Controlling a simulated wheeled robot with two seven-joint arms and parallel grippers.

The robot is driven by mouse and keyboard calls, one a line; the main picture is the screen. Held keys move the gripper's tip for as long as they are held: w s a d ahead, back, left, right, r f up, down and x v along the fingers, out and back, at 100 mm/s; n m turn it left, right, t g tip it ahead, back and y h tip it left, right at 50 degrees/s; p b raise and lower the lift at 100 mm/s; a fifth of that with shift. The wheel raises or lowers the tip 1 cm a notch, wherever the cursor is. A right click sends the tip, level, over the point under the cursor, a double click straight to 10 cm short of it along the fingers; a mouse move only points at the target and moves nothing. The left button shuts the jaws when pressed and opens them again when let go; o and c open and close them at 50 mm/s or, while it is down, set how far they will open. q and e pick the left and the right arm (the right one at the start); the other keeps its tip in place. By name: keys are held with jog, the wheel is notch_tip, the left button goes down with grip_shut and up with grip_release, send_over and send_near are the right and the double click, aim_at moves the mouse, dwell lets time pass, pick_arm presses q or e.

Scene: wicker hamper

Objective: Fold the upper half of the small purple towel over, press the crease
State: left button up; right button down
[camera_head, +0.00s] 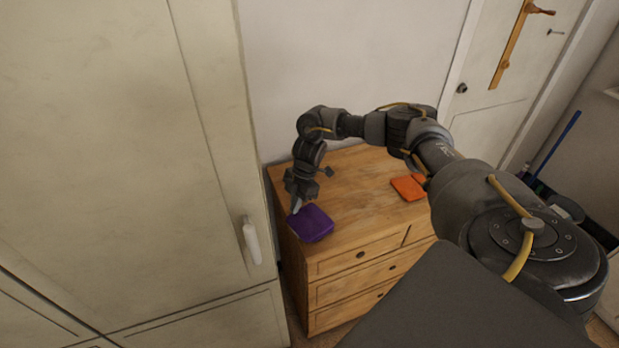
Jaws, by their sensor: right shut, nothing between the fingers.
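The small purple towel (311,224) lies folded into a compact pad on the front left corner of the wooden dresser top. My right gripper (296,210) points down at the towel's upper left edge. Its fingers are shut with nothing between them. The fingertips are at or very near the towel; I cannot tell whether they press on it. My left gripper is not in view.
The wooden dresser (357,193) has a bare top between the towel and an orange folded cloth (408,187) at the right. A tall pale cabinet (130,130) with a white handle (251,241) stands close at the left. A wall is behind the dresser, and a door (515,85) is at the right.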

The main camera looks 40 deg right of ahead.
jog(key=shift+r+p, duration=1.8)
jog(key=shift+r, duration=0.6)
